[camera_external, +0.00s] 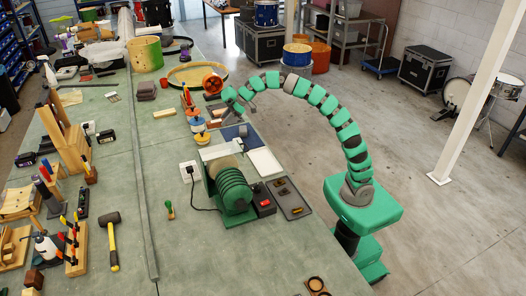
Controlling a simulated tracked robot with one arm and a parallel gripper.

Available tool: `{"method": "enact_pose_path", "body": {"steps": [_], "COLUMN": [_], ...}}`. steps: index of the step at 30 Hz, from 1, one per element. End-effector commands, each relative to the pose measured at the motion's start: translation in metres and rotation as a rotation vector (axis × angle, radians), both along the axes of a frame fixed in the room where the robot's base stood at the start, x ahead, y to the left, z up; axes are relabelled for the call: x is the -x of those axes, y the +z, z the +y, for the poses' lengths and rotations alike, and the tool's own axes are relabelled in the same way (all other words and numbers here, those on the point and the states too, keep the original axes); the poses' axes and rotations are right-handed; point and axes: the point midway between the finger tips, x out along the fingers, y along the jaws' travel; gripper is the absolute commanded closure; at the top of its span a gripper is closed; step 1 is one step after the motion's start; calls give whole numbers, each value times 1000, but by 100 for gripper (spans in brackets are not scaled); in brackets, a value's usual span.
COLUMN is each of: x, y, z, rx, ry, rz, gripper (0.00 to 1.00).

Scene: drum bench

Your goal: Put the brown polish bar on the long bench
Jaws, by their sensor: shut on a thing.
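The long bench (122,190) runs down the left and middle of the view, with a grey-green top. My arm arches over from the right, and my gripper (236,108) points down at the bench's right side, near a red round-fronted device. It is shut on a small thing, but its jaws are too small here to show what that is. A dark shallow tray (297,211) by the bench's right edge holds small brown and dark pieces (282,189). I cannot tell whether one is the brown polish bar.
A green buffing machine (232,190), a white tray (265,162) and a blue tray (236,132) stand near the right edge. The red device (213,84) and a wooden drum hoop (195,73) are close to my gripper.

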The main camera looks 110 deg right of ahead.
Motion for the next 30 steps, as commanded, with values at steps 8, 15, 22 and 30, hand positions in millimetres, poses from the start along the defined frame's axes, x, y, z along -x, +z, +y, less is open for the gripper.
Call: {"method": "enact_pose_path", "body": {"steps": [8,15,22,30], "x": [-5,-19,-36,-57], "y": [17,18,20,25], "z": [10,46,94,199], "rx": [1,-4,-8,-12], "ry": [15,68,139,288], "rz": [-3,-4,-5,-9], "gripper": [95,95,95,95]}}
